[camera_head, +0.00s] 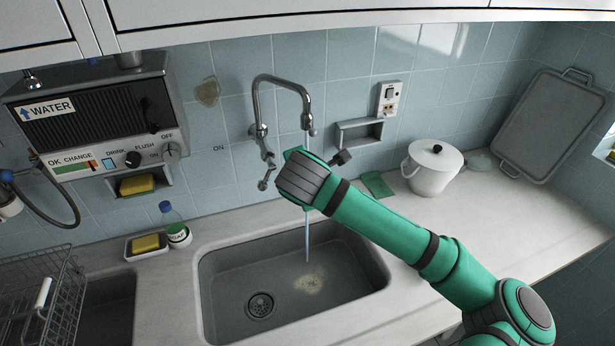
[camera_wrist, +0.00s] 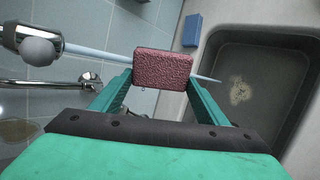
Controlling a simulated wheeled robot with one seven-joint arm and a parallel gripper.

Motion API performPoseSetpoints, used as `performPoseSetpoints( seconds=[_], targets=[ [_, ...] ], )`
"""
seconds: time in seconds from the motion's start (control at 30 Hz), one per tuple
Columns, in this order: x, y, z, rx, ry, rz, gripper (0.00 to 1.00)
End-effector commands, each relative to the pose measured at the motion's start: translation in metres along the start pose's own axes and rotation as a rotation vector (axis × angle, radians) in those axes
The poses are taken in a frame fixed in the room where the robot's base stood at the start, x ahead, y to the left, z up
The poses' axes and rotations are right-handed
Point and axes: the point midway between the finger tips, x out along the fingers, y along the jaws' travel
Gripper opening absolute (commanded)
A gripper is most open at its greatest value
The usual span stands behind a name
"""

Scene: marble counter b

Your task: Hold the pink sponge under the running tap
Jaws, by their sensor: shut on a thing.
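My gripper (camera_wrist: 162,84) is shut on a pink sponge (camera_wrist: 163,69), one finger on each side of it. The head view hides the sponge and fingers behind my green wrist. The metal tap (camera_head: 281,82) arches over the sink, and its spout end (camera_wrist: 38,50) is at the left of the wrist view. A water stream (camera_wrist: 100,52) runs from it, passes behind the sponge and comes out on the other side. I cannot tell whether the stream touches the sponge. In the head view the water (camera_head: 307,238) falls below my wrist into the grey sink (camera_head: 225,270).
A blue block (camera_wrist: 191,30) lies beside the sink. A yellow sponge (camera_head: 146,244) in a dish and a bottle (camera_head: 174,225) stand left of the sink. A white pot (camera_head: 432,167) and green cloth (camera_head: 377,184) are at right. A wire rack (camera_head: 45,290) is at far left.

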Motion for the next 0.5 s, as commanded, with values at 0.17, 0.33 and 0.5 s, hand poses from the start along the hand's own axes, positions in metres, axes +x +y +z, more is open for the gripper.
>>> performPoseSetpoints(
  seconds=[0.17,0.33,0.5],
  targets=[
    [0.0000,0.0003,-0.0006,0.002,-0.003,-0.001,0.50],
    [-0.0009,-0.0027,0.0051,0.008,-0.009,-0.003,0.50],
    [-0.0086,-0.0096,0.0049,0.010,-0.010,-0.003,0.50]
  ],
)
